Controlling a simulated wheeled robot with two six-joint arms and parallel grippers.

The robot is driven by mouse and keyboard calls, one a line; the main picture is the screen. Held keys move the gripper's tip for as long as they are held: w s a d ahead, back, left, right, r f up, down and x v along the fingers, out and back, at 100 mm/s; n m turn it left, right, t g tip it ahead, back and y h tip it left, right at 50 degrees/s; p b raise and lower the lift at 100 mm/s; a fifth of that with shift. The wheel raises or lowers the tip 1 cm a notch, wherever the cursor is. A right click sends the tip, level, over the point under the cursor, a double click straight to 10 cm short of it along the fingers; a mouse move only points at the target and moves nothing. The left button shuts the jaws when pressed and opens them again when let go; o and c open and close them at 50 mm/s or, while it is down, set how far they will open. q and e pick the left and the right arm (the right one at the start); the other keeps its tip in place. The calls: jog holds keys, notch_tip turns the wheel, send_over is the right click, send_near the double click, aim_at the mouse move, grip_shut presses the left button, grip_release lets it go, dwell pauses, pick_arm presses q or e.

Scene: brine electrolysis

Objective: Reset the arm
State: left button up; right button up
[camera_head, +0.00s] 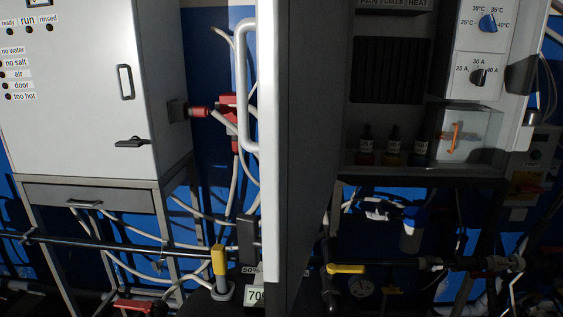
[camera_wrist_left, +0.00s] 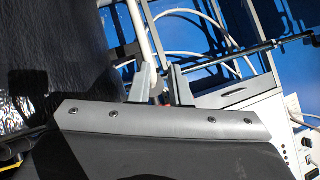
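My left gripper (camera_wrist_left: 163,82) shows in the left wrist view, with its two grey fingers apart and a gap between them. A white bar (camera_wrist_left: 139,25) comes down from the top and runs toward the gap. I cannot tell whether its end is between the fingers or behind them. A small reddish thing shows low in the gap, too small to name. In the head view neither gripper shows. An open door (camera_head: 303,150) stands nearly edge-on in the middle there, with a long white handle (camera_head: 246,90) on its left side.
A white cabinet (camera_head: 80,90) with status labels stands at the left on a frame with a drawer (camera_head: 88,198). At the right are dial knobs (camera_head: 487,23), several small bottles (camera_head: 393,148) and a clear box (camera_head: 465,135). Pipes with yellow valve handles (camera_head: 346,269) cross below.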

pick_arm(q)
jog(key=s+d+f+n+g+h, duration=0.1)
jog(key=s+d+f+g, duration=0.2)
jog(key=s, duration=0.6)
jog(key=s+f+n+g, duration=0.2)
jog(key=s+f+g, duration=0.15)
jog(key=s, duration=0.55)
notch_tip(320, 180, down, 24)
jog(key=w+a+r+g, duration=0.1)
jog(key=a+g, duration=0.1)
jog(key=s+d+f+h, duration=0.1)
jog(key=s+f, duration=1.4)
jog(key=f, duration=0.2)
jog(key=shift+d+f+m+g, duration=0.2)
jog(key=shift+d+m+g, duration=0.15)
jog(key=shift+g, duration=0.1)
